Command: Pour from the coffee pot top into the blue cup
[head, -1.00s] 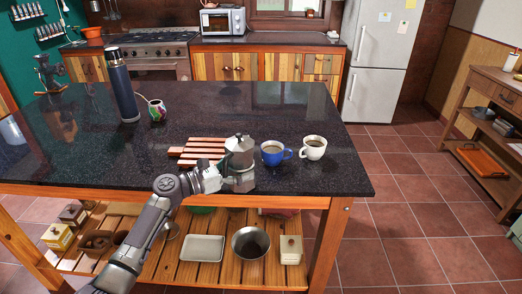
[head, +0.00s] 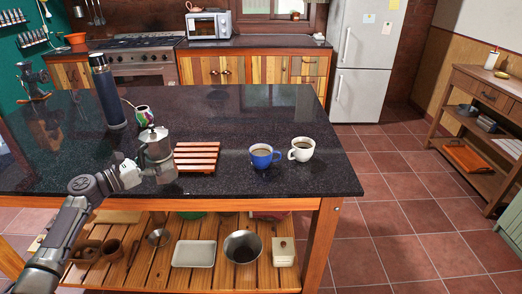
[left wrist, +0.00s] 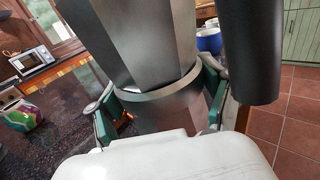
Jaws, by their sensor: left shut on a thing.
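My left gripper (head: 143,172) is shut around the metal coffee pot (head: 157,148), left of the slatted wooden trivet (head: 197,157). The pot looks near upright; whether its base clears the counter I cannot tell. In the left wrist view, the green-padded fingers (left wrist: 160,105) sit on both sides of the pot's waist (left wrist: 150,60), with its dark handle (left wrist: 250,50) at the right. The blue cup (head: 262,160) stands right of the trivet with brown liquid in it. It shows partly behind the pot in the left wrist view (left wrist: 209,40). My right gripper is out of view.
A white cup (head: 302,149) with brown liquid stands right of the blue cup. A tall dark flask (head: 108,92) and a colourful mug (head: 144,116) stand at the back left of the dark counter (head: 230,115). The counter behind the cups is clear.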

